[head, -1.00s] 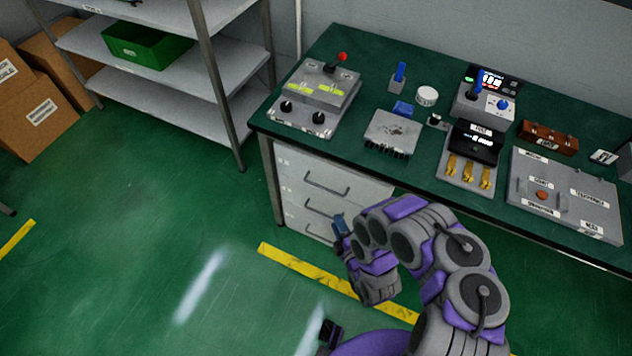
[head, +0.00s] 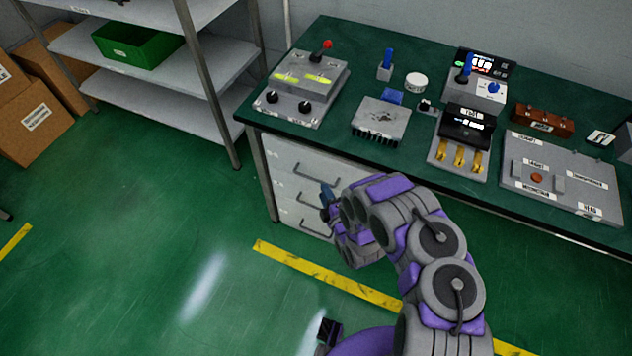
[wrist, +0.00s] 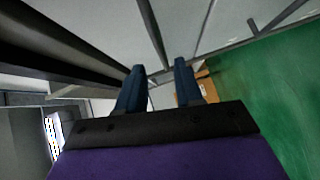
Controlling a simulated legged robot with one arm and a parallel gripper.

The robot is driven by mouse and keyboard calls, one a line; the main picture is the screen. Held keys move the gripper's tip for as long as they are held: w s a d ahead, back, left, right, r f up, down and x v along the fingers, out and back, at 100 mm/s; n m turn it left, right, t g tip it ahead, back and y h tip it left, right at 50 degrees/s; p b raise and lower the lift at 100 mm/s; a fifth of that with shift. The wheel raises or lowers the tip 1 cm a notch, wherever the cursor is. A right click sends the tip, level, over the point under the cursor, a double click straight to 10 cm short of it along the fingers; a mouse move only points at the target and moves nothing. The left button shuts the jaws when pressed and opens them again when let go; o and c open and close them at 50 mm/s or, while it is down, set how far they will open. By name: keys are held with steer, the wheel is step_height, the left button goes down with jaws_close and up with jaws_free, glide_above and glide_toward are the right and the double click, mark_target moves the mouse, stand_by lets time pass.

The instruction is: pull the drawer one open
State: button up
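The grey drawer cabinet (head: 290,205) stands under the left end of the green bench, with three stacked drawers that look closed. The top drawer (head: 290,156) has a dark bar handle (head: 316,175); the labels are too small to read. My gripper (head: 326,196) is in front of the cabinet's right side, near the upper and middle handles. Contact with a handle cannot be made out. In the wrist view my gripper's two blue fingers (wrist: 158,82) are apart, with no object clearly held between them. My arm hides the right part of the lower drawers.
The green bench (head: 340,45) carries devices, including a grey box with a red-knobbed lever (head: 310,90). A metal shelf (head: 150,75) with a green bin (head: 138,45) stands left. Cardboard boxes (head: 35,120) are at far left. The floor (head: 130,230) before the cabinet's left is clear.

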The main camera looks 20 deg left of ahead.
mark_target(313, 179)
steer(key=x, duration=0.2)
steer(key=s+a+b+x, duration=0.1)
steer(key=x, duration=0.5)
steer(key=shift+a+f, duration=0.3)
steer(key=shift+a, duration=0.05)
steer(key=shift+w+d+r, duration=0.1)
steer(key=shift+d+r, duration=0.05)
steer(key=shift+d, duration=0.3)
steer(key=shift+w+d+r, duration=0.1)
steer(key=shift+d+r, duration=0.1)
steer(key=shift+d, duration=0.25)
steer(key=shift+s+a+f, duration=0.1)
steer(key=shift+a+f, duration=0.15)
steer(key=shift+a, duration=0.5)
steer(key=c, duration=0.5)
jaws_close()
steer(key=shift+d, duration=0.35)
steer(key=shift+f, duration=0.1)
